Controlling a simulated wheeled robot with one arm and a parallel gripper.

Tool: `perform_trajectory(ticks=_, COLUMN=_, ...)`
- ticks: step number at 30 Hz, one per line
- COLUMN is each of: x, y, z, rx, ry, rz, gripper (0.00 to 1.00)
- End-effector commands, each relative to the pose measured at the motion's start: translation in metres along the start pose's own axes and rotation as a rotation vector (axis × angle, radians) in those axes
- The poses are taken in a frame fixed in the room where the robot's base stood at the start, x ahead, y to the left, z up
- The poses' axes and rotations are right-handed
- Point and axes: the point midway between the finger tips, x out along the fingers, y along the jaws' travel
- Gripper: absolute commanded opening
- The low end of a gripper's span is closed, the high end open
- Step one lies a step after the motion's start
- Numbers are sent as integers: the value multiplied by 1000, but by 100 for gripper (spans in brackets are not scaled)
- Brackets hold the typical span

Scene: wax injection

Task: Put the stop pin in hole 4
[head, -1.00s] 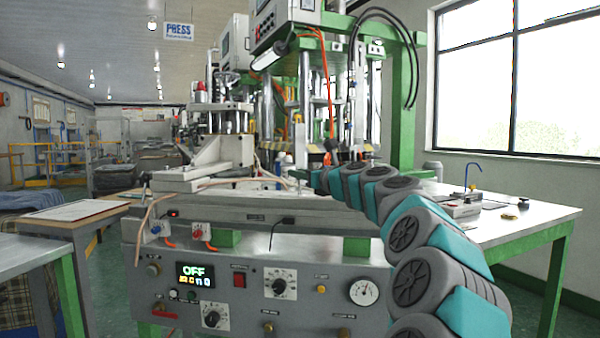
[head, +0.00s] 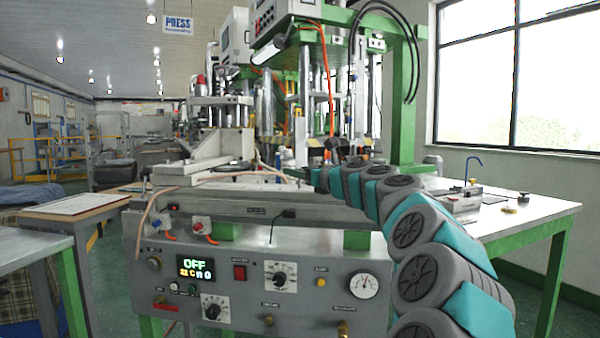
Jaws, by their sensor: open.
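My arm reaches from the lower right into the wax press (head: 365,105), over its work table. My gripper (head: 308,179) is at the far end of the arm, small and partly hidden by the arm's last links. It is open, and I see nothing held in it. I cannot make out the stop pin or the numbered holes; they are too small or hidden at this distance. A long grey bed (head: 265,205) runs across the front of the machine, with my gripper just above its back part.
The control panel (head: 330,284) below has dials, a gauge and a display reading OFF. A metal table (head: 520,222) at right holds a grey box (head: 462,200) and small items. A wooden desk with a paper sheet (head: 80,204) is at left. Green press posts (head: 403,120) stand close behind my arm.

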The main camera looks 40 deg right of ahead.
Motion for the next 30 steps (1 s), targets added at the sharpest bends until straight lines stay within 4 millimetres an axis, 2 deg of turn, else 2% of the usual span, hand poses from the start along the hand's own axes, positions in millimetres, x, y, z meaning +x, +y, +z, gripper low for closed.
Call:
perform_trajectory(ticks=8, x=-9, y=-1, z=1, rx=0, ry=-2, rz=-1, gripper=60)
perform_trajectory(ticks=21, x=-68, y=-1, z=1, rx=0, ry=-2, rz=-2, gripper=60)
perform_trajectory(ticks=30, x=-78, y=0, z=0, rx=0, ry=1, rz=0, gripper=60)
